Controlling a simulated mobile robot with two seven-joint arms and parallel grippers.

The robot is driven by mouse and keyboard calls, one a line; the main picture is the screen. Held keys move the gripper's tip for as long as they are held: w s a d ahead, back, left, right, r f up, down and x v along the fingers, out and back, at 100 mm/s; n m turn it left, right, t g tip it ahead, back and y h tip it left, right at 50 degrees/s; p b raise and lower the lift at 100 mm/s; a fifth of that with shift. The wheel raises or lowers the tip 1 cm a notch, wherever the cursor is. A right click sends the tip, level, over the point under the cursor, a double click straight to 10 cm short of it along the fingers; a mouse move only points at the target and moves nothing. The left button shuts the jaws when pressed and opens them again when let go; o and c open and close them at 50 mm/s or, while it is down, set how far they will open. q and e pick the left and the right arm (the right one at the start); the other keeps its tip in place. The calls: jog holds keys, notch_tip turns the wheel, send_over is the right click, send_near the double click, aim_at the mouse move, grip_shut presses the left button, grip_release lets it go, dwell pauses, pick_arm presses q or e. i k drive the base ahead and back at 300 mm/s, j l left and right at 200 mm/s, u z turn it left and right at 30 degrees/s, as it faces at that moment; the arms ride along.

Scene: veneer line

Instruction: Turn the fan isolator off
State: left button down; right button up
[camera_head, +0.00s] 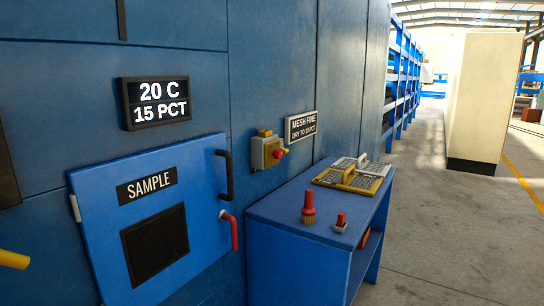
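The fan isolator appears to be the small grey and yellow box (267,150) on the blue wall, right of the sample door and above the blue bench. A red and yellow rotary handle (282,152) sticks out from its front. The handle's exact setting is too small to tell. Neither of my grippers is in view.
The blue SAMPLE door (95,205) has a black handle (225,175) and a red lever (231,228). The blue bench (285,225) below the isolator holds a red-handled brush (308,207), a small red-topped item (341,222) and metal mesh pieces (352,176). Open floor lies right.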

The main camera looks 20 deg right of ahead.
aim_at(278, 154)
jog(key=i+l, duration=0.2)
jog(key=l, duration=0.15)
jog(key=i+l+z, duration=0.15)
jog(key=l, duration=0.25)
jog(key=i+l, duration=0.2)
jog(key=l, duration=0.15)
jog(key=i+l+z, duration=0.1)
jog(key=l, duration=0.25)
jog(key=i, duration=0.1)
